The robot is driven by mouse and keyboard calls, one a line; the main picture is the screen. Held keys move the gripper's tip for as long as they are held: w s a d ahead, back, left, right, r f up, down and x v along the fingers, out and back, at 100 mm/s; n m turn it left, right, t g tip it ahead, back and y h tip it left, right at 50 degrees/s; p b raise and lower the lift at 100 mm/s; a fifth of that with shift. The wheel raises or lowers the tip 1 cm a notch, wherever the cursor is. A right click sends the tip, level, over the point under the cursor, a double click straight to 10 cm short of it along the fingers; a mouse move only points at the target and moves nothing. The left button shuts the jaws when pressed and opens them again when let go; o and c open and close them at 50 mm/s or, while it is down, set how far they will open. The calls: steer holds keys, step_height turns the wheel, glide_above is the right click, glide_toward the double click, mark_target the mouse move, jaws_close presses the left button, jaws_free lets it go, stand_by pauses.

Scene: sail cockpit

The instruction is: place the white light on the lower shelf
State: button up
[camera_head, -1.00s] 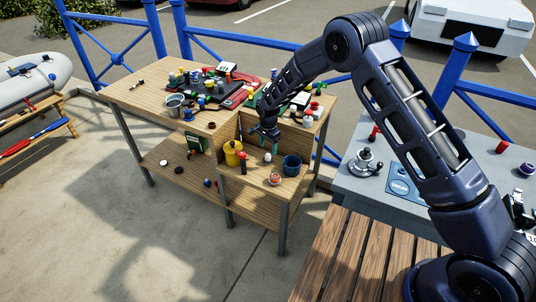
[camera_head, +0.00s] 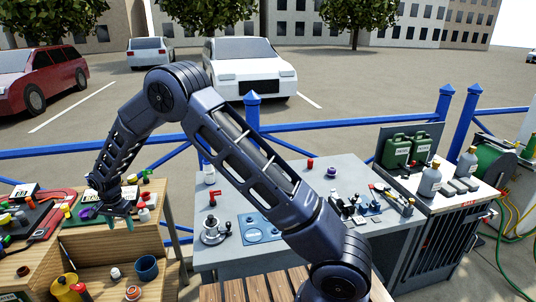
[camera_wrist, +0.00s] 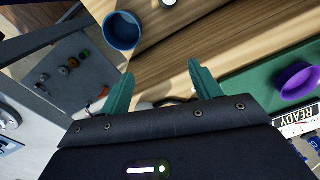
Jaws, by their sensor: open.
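My gripper (camera_head: 108,218) is open over the right end of the wooden bench's top. Its two teal fingers also show in the wrist view (camera_wrist: 162,72), with nothing clearly between their tips. A small white rounded thing (camera_head: 143,214), possibly the white light, stands on the bench top just right of the gripper. Another small white thing (camera_head: 115,272) sits on the wooden shelf (camera_head: 95,276) below; I cannot tell which is the light. In the wrist view, a pale shape behind the fingers is mostly hidden by my gripper body.
A blue cup (camera_head: 146,268) and a yellow pot (camera_head: 68,289) stand on the shelf. The cup also shows in the wrist view (camera_wrist: 122,32), with bare wood beside it. A purple ring (camera_wrist: 296,82) lies on a green surface. A grey worktop (camera_head: 280,186) stands to the right.

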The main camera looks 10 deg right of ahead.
steer(key=w+d+r, duration=0.3)
steer(key=d+r, duration=0.5)
steer(key=w+d+r, duration=0.3)
steer(key=d+r, duration=0.4)
steer(key=d, duration=0.1)
steer(key=d+r+n+t+y, duration=0.1)
steer(key=d+r, duration=0.5)
steer(key=d, duration=0.4)
steer(key=d+r+t, duration=0.1)
steer(key=d+r, duration=0.5)
steer(key=d, duration=0.3)
steer(key=s+d+r+n, duration=0.1)
steer(key=s+d+r, duration=0.2)
steer(key=d, duration=0.3)
steer(key=s+d+r, duration=0.2)
steer(key=s+d, duration=0.1)
steer(key=d, duration=0.3)
steer(key=s+d+n+t+h, duration=0.1)
steer(key=s+d+t, duration=0.1)
steer(key=s+d, duration=1.6)
steer(key=shift+s+r, duration=0.15)
steer(key=shift+s, duration=1.05)
